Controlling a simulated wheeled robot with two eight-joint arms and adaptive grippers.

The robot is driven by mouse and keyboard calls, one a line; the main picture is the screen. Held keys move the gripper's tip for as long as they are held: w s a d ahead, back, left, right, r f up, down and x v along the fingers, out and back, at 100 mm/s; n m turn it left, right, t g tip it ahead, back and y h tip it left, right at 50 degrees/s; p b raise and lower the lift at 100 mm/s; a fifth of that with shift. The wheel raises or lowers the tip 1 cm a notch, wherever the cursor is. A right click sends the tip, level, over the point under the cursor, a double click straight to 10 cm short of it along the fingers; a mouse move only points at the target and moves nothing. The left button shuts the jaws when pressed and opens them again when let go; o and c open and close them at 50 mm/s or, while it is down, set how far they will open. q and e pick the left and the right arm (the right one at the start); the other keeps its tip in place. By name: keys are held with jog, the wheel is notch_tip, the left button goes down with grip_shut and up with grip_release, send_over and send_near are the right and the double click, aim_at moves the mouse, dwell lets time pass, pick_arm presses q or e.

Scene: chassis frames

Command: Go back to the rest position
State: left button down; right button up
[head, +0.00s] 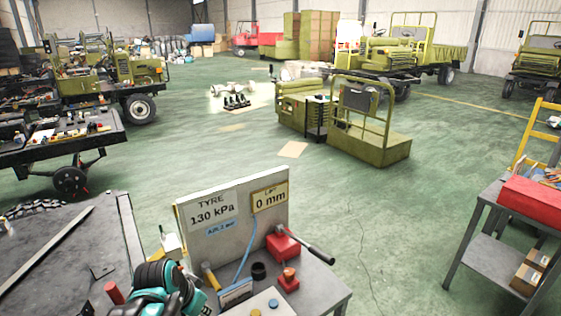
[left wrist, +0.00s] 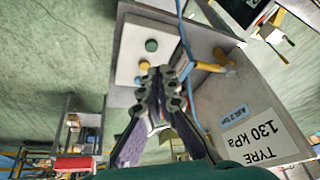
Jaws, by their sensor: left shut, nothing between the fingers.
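My left gripper (head: 178,292), teal and black, shows low in the head view beside the near end of a small grey bench (head: 325,292). In the left wrist view its dark fingers (left wrist: 162,78) are together with nothing between them. They appear over a white box (left wrist: 133,48) with a green and a yellow button, but I cannot tell the height gap. An upright panel (head: 232,210) on the bench reads "TYRE 130 kPa" and "LIFT 0 mm". The panel also shows upside down in the left wrist view (left wrist: 235,110). My right gripper is not in view.
The bench carries a red lever unit (head: 283,245), a red button (head: 289,275) and a yellow-handled tool (head: 211,277). A dark table (head: 75,260) stands to the left. A grey cart (head: 490,245) with a red box (head: 532,200) stands at right. Green floor (head: 385,215) lies open between.

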pick_arm(q)
jog(key=s+f+n+t+b, duration=0.1)
jog(key=s+n, duration=0.1)
jog(key=s, duration=0.4)
jog(key=s+d+f+n+t+y+b, duration=0.1)
jog(key=s+n, duration=0.2)
jog(key=s, duration=0.2)
jog(key=shift+s+d+t, duration=0.15)
jog(key=shift+s+t, duration=0.2)
jog(key=shift+t, duration=0.05)
